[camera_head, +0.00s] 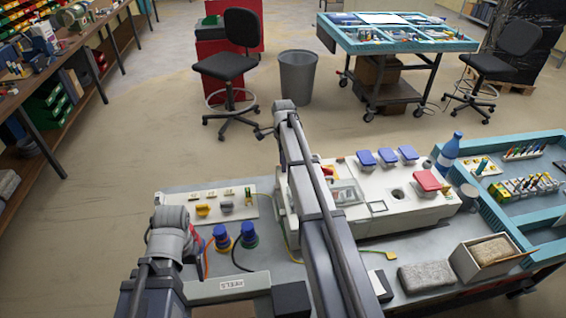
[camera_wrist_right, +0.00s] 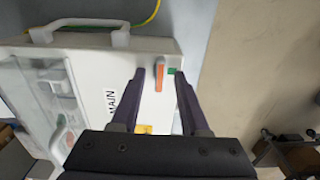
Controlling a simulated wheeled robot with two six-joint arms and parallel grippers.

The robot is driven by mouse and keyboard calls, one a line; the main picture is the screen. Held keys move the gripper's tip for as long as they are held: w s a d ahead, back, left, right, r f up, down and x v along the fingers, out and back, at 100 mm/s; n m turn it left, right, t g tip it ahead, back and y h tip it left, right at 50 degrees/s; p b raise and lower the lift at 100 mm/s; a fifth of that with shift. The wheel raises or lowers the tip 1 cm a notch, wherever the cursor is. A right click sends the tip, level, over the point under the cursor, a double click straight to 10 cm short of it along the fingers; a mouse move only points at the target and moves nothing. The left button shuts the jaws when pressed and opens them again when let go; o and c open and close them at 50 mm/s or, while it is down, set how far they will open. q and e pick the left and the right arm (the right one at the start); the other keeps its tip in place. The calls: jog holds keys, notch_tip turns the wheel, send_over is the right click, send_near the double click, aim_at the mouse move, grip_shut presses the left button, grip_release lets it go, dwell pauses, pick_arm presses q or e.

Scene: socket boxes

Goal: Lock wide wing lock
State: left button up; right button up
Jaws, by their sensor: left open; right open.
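In the right wrist view, a white box marked MAIN (camera_wrist_right: 88,75) fills the left half. In the head view my right arm covers that gripper and the knob. My left gripper (camera_head: 190,243) is low at the left, beside the blue plugs (camera_head: 222,236); its fingers are mostly hidden.
A pale panel (camera_head: 217,219) with yellow and grey knobs lies at the table's left. A white socket unit (camera_head: 400,208) with blue and red lids stands right of my right arm. A grey block (camera_head: 427,276) and an open box (camera_head: 468,264) lie at front right.

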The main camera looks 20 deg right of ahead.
pick_arm(q)
jog(key=shift+r, duration=0.1)
pick_arm(e)
jog(key=shift+r, duration=0.1)
notch_tip(320, 180, up, 8)
jog(key=p, duration=0.8)
pick_arm(q)
notch_tip(320, 180, up, 8)
jog(key=shift+f, duration=0.2)
pick_arm(e)
jog(key=shift+f, duration=0.2)
